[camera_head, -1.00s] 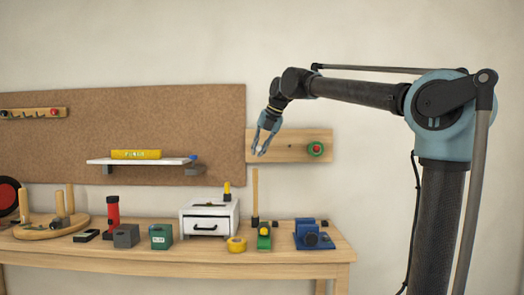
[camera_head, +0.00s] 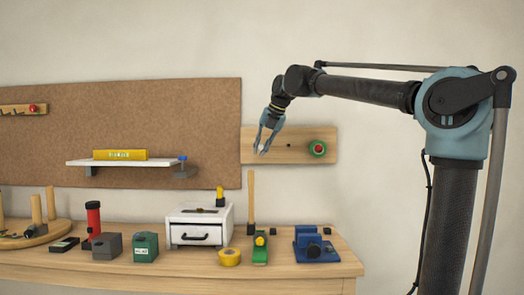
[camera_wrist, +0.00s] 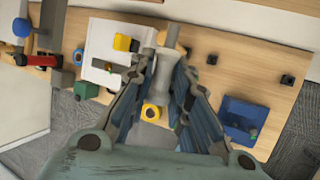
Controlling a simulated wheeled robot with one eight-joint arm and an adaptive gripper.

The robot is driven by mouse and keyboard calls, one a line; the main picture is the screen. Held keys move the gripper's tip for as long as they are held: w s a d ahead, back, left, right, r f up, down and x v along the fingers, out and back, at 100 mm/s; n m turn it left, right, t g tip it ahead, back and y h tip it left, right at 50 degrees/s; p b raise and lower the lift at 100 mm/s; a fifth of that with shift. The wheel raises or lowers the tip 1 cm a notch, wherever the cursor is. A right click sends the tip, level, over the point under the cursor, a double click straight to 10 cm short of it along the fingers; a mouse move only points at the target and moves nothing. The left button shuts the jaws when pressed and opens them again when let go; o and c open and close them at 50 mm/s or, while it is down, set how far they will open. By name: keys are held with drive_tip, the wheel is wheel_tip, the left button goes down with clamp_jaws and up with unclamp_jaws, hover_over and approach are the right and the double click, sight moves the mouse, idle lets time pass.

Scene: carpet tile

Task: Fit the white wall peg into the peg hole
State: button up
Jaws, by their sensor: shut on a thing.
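My gripper (camera_head: 262,149) is shut on the white wall peg, in front of the left part of a wooden wall board (camera_head: 270,133). In the head view only a pale bit of the peg (camera_head: 261,148) shows between the fingertips. In the wrist view the peg (camera_wrist: 154,75) is a pale, spool-like piece between the fingers (camera_wrist: 157,85). The peg hole (camera_head: 289,146) looks like a small dark spot on the board, to the right of my gripper. Peg and hole are apart. The gap from the fingertips to the board is hard to judge.
A red knob on a green ring (camera_head: 317,149) sits on the board right of the hole. Below, the workbench (camera_head: 335,268) carries an upright hammer (camera_head: 251,200), a white drawer box (camera_head: 190,215), yellow tape (camera_head: 229,257) and a blue vise (camera_head: 310,244). A shelf (camera_head: 125,163) hangs left.

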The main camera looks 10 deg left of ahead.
sight(260, 146)
drive_tip(key=shift+s, duration=0.1)
drive_tip(key=shift+w+a, duration=0.25)
drive_tip(key=shift+w, duration=0.65)
drive_tip(key=shift+w+a, duration=0.25)
drive_tip(key=shift+w, duration=0.7)
drive_tip(key=shift+w+a, duration=0.25)
drive_tip(key=shift+w, duration=0.65)
drive_tip(key=shift+c, duration=0.2)
drive_tip(key=shift+w+a, duration=0.2)
drive_tip(key=shift+w, duration=0.6)
drive_tip(key=shift+w+a, duration=0.15)
drive_tip(key=shift+w, duration=0.6)
drive_tip(key=o, duration=1)
drive_tip(key=shift+r, duration=0.1)
drive_tip(key=v, duration=1.1)
drive_tip(key=shift+d+r, duration=0.25)
drive_tip(key=shift+d, duration=0.1)
